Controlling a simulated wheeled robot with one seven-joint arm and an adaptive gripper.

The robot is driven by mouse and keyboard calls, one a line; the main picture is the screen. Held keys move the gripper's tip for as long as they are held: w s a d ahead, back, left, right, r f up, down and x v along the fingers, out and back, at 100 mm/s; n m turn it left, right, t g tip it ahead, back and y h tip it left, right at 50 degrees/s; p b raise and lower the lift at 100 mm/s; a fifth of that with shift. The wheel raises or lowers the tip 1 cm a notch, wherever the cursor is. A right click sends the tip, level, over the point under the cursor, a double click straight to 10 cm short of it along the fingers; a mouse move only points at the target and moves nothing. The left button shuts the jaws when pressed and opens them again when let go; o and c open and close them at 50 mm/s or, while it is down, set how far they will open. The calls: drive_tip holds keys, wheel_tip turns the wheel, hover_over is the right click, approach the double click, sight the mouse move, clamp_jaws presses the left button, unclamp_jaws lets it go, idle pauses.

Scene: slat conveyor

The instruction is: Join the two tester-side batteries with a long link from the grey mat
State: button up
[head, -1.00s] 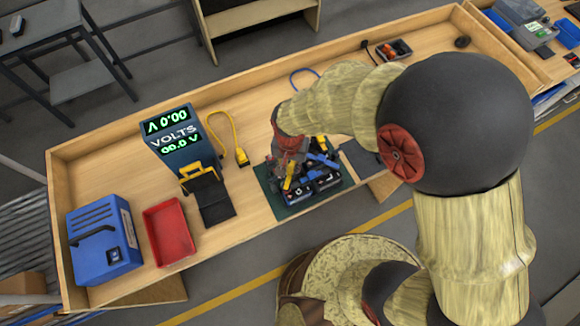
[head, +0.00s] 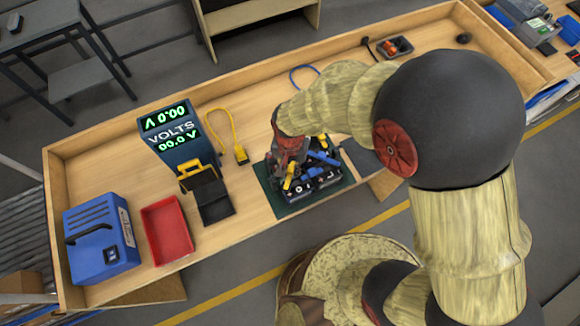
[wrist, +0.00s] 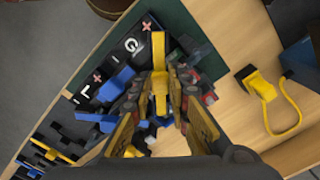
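Black batteries (head: 322,181) with plus and minus marks stand close together on a green mat (head: 289,208). The wrist view shows two battery tops (wrist: 130,47) at upper left, with blue links (wrist: 117,84) beside or on them. My gripper (wrist: 160,88) points down over the batteries, its fingers closed on the sides of an upright-looking yellow link (wrist: 158,72). The yellow link also shows in the head view (head: 289,178). Whether its far end touches a terminal is hidden. The grey mat (head: 361,157) lies right of the green mat, partly behind my arm.
The volts tester (head: 174,139) stands left of the green mat with a yellow-plugged cable (head: 240,153). A red tray (head: 167,229) and blue case (head: 101,240) are farther left. A raised wooden rim bounds the bench; bare wood lies behind the green mat.

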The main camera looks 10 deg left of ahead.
drive_tip(key=o, duration=0.5)
drive_tip(key=shift+o, duration=0.2)
wheel_tip(320, 180, up, 12)
idle(0.4)
idle(0.5)
drive_tip(key=s+d+t+b, duration=0.2)
drive_tip(key=s+d+b, duration=0.1)
drive_tip(key=d+b, duration=0.6)
drive_tip(key=s+d+r+n+t+b, duration=0.1)
drive_tip(key=s+d+t+b, duration=0.2)
drive_tip(key=d+b, duration=0.7)
drive_tip(key=d, duration=0.4)
drive_tip(key=shift+s+n+t, duration=0.3)
drive_tip(key=shift+s, duration=0.1)
